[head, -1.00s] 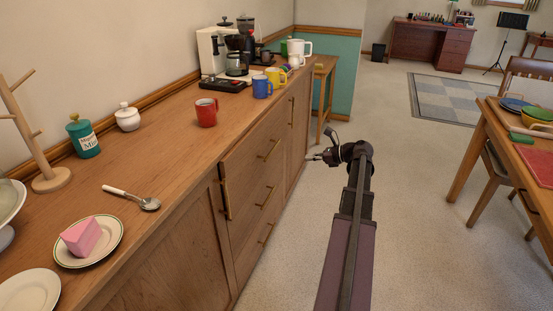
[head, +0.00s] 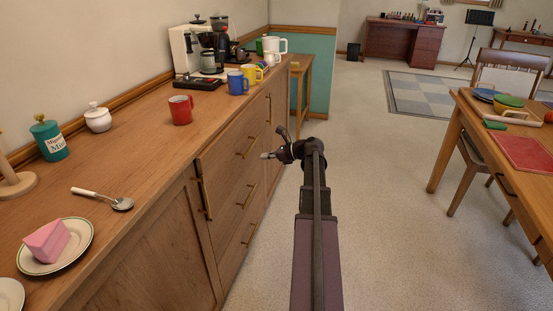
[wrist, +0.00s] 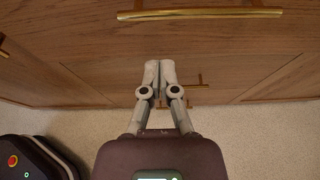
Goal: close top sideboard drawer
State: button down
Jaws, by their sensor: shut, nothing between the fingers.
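The top sideboard drawer (head: 226,160) is the upper of the stacked drawers in the wooden sideboard, with a brass bar handle (head: 247,148). Its front appears to stand slightly out from the cabinet; the exact gap is hard to tell. My gripper (head: 266,156) is shut and empty, pointing left toward the drawer fronts from the right. In the wrist view, my gripper (wrist: 159,68) has its fingertips together below a large, near brass handle (wrist: 200,14). A lower handle (wrist: 195,85) shows partly behind the fingers. I cannot tell whether the fingertips touch the wood.
The sideboard top holds a red mug (head: 181,110), a spoon (head: 110,200), a cake plate (head: 55,247) and a coffee machine (head: 208,48). A dining table (head: 470,118) and chair (head: 497,80) stand to the right. Carpet (head: 385,200) between them is clear.

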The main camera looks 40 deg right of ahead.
aim_at(248, 151)
jog(key=shift+w+a+r+p, duration=0.1)
jog(key=shift+w+a+p, duration=0.1)
jog(key=shift+w+a, duration=0.3)
jog(key=shift+w+a+r+p, duration=0.15)
jog(key=shift+w+a+p, duration=0.05)
jog(key=shift+w, duration=0.5)
jog(key=shift+w+a+r+p, duration=0.1)
jog(key=shift+w+a+p, duration=0.1)
jog(key=shift+w+a, duration=0.3)
jog(key=shift+w+d, duration=0.15)
jog(key=shift+w+a, duration=0.4)
jog(key=shift+w, duration=0.25)
jog(key=shift+w+a, duration=0.35)
jog(key=shift+w, duration=0.3)
jog(key=shift+r, duration=0.1)
